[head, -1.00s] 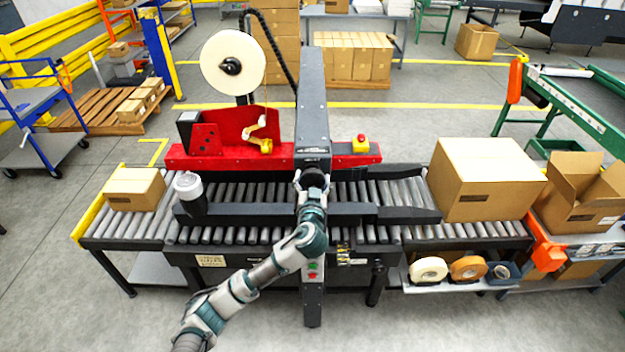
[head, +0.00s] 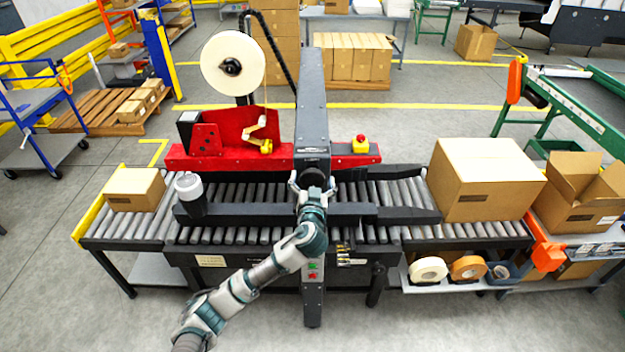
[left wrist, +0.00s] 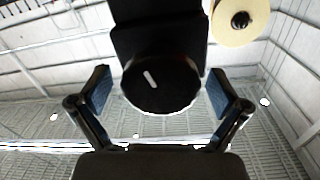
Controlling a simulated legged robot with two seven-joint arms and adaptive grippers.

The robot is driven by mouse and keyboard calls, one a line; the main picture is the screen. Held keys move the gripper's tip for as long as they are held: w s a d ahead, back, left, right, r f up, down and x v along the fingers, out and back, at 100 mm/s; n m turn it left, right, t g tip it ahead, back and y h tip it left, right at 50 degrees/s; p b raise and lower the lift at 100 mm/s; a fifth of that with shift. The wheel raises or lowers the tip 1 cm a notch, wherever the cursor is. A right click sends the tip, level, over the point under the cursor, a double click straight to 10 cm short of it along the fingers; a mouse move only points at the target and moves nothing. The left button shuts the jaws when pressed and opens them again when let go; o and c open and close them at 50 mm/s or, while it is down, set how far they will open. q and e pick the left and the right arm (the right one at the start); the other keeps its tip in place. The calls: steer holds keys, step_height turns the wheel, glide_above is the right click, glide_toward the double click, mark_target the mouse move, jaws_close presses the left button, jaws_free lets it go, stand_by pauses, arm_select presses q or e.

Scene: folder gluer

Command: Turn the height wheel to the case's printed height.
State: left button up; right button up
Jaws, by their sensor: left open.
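The height wheel (head: 313,177) is a dark round knob on the front of the dark upright column (head: 312,110). In the left wrist view the wheel (left wrist: 160,84) fills the upper middle, its white mark tilted, with its top left end left of its lower end. My left gripper (head: 312,186) is at the wheel and open. Its two blue-padded fingers (left wrist: 158,92) stand on either side of the wheel, with gaps between pads and rim. A large closed case (head: 488,185) sits on the rollers at the right; its print is too small to read. My right gripper is not in view.
A smaller box (head: 134,188) lies on the left rollers. A red tape unit with a white tape roll (head: 232,66) stands left of the column. Dark side rails (head: 250,212) run along the rollers. An open carton (head: 580,195) stands at the far right.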

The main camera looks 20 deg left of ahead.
arm_select(q)
steer(key=shift+s+d+f, duration=0.15)
steer(key=shift+s+d, duration=0.05)
steer(key=shift+s, duration=0.25)
steer(key=v, duration=1.1)
